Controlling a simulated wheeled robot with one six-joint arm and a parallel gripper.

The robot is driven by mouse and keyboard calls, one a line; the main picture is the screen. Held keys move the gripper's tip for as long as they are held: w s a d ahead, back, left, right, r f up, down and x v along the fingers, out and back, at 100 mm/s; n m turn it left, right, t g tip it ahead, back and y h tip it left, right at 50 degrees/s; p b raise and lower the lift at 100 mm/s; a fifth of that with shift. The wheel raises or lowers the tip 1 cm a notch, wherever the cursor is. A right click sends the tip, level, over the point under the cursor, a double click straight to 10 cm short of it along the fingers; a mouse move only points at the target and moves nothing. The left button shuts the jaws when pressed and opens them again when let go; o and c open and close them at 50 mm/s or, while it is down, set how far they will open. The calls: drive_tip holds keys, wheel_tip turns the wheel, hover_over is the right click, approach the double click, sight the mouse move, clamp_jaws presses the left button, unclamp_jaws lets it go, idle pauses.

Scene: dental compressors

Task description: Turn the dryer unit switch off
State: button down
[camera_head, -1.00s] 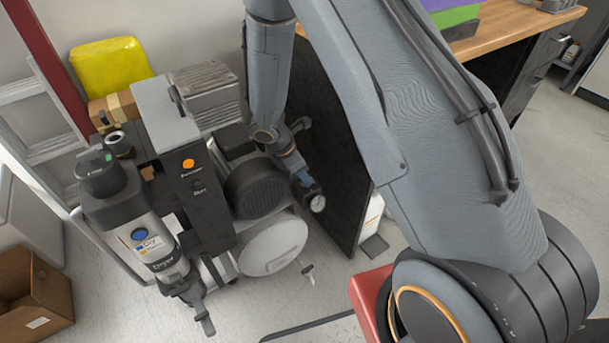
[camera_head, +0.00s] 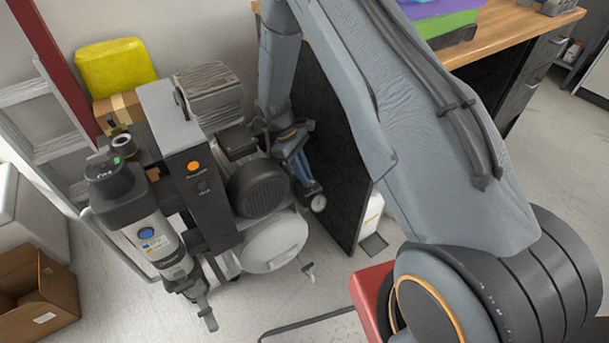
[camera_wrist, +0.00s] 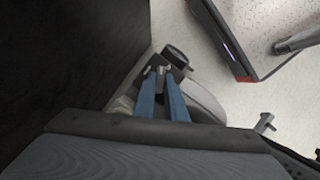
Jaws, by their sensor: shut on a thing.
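The compressor set stands at left of centre in the head view. Its silver-and-black dryer unit (camera_head: 150,235) has a blue round button (camera_head: 146,233) on its front. A dark tower (camera_head: 200,185) with an orange button (camera_head: 193,166) stands beside it. My gripper (camera_head: 305,182) is to the right of the motor, by a small round gauge (camera_head: 318,203). In the wrist view my gripper's blue fingers (camera_wrist: 160,72) converge and are shut on a small fitting beside the dark round gauge (camera_wrist: 175,56). The fingers partly hide the fitting, and I cannot tell whether it is the switch.
A black panel (camera_head: 335,165) stands close to the right of my gripper, under the wooden worktop (camera_head: 510,25). A white tank (camera_head: 272,245) lies below the motor (camera_head: 260,188). A cardboard box (camera_head: 38,290) is at lower left.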

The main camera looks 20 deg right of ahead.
drive_tip(key=m+y, duration=0.1)
drive_tip(key=m, duration=0.1)
drive_tip(key=m+g+y, duration=0.1)
drive_tip(key=m, duration=0.2)
drive_tip(key=shift+w+d+m, duration=0.15)
drive_tip(key=shift+d+m, duration=0.05)
drive_tip(key=shift+m, duration=0.1)
idle(0.5)
drive_tip(key=c, duration=1.8)
unclamp_jaws()
drive_tip(key=d+v, duration=0.1)
drive_tip(key=v, duration=0.6)
drive_tip(key=shift+w+a+r, duration=0.2)
drive_tip(key=shift+a+r, duration=0.15)
drive_tip(key=shift+a, duration=0.15)
drive_tip(key=shift+r, duration=0.1)
